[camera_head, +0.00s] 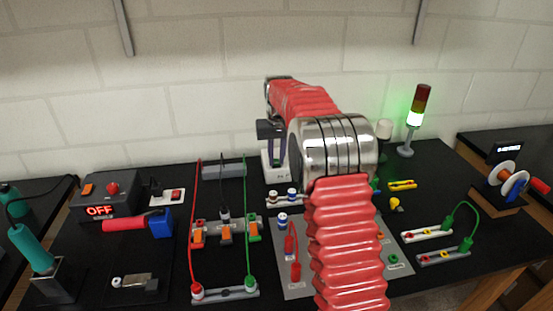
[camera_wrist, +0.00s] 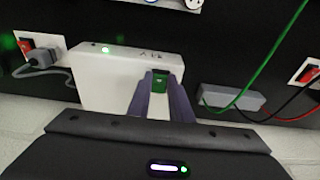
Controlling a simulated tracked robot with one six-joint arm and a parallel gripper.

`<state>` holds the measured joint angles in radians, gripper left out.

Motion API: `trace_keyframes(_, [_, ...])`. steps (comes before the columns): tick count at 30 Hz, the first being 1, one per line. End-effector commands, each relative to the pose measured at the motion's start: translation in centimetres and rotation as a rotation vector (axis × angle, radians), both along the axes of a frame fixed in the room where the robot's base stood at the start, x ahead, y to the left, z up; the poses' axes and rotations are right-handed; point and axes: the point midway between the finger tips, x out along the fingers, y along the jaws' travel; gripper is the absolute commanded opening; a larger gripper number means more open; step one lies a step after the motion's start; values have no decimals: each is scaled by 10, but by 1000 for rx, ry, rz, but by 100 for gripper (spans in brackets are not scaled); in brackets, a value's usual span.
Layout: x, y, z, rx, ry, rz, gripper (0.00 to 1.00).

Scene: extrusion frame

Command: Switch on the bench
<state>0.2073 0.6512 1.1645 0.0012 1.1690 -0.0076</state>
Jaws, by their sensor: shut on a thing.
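A white box (camera_wrist: 105,75) stands at the back of the bench, with a small green light (camera_wrist: 105,50) lit on it. It also shows in the head view (camera_head: 275,170), partly hidden by my arm. My gripper (camera_wrist: 160,75) is at the box's edge, its two purple-grey fingers shut on a small green part (camera_wrist: 159,84) that looks like a switch. In the head view my gripper (camera_head: 270,143) points down at the box, and the green part is hidden there. A stack light (camera_head: 415,118) at the back right glows in its lowest section.
A plug (camera_wrist: 40,58) sits in a red-switched socket left of the box. A grey block (camera_wrist: 233,98) with cables lies right of it in the wrist view. A control box (camera_head: 105,198) reading OFF stands at the left. Cabled boards and small parts crowd the bench.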

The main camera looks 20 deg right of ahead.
Motion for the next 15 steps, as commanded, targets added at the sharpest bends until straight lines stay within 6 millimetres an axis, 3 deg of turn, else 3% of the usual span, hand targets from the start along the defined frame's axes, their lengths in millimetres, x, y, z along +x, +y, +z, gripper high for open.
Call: trace_keyframes(15, [3, 0, 2, 11, 56, 0, 0])
